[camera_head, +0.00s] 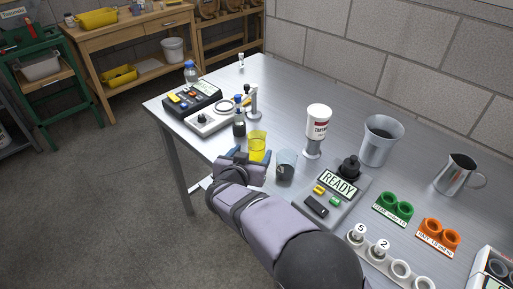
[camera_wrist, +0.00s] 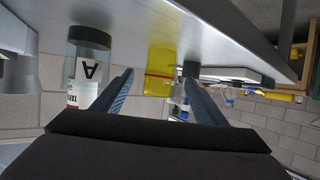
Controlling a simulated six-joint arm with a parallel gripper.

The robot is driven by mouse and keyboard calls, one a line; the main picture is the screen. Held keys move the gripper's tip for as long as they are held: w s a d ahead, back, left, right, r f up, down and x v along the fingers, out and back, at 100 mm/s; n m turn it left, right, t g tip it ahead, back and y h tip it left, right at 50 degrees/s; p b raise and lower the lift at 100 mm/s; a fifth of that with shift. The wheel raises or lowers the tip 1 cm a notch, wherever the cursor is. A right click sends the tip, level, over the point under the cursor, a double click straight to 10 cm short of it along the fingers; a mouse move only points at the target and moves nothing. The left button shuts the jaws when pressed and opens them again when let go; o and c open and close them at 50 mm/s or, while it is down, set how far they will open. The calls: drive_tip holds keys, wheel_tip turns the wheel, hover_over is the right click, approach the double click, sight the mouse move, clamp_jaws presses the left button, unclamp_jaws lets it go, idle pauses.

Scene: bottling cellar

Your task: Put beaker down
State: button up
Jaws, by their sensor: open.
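A clear beaker of yellow liquid (camera_head: 257,149) stands upright on the steel table, near its front edge. My gripper (camera_head: 251,156) is open, its blue fingertips low behind the beaker's near side. In the upside-down wrist view the yellow beaker (camera_wrist: 160,62) shows between and beyond the two open fingers (camera_wrist: 160,82). Whether a finger touches it, I cannot tell.
A dark bottle (camera_head: 239,123) and a balance-like device (camera_head: 208,122) stand behind the beaker. A white-capped bottle on a stand (camera_head: 318,122), a device reading READY (camera_head: 335,190), a metal bucket (camera_head: 380,140) and a jug (camera_head: 456,174) stand to the right. The far table corner has bare room.

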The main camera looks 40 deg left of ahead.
sight(254, 150)
drive_tip(key=shift+x, duration=2.3)
drive_tip(key=shift+s+f, duration=0.1)
drive_tip(key=shift+f, duration=0.1)
drive_tip(key=c, duration=1.2)
drive_tip(key=shift+c, duration=0.2)
wheel_tip(254, 150, up, 10)
drive_tip(key=p, duration=0.2)
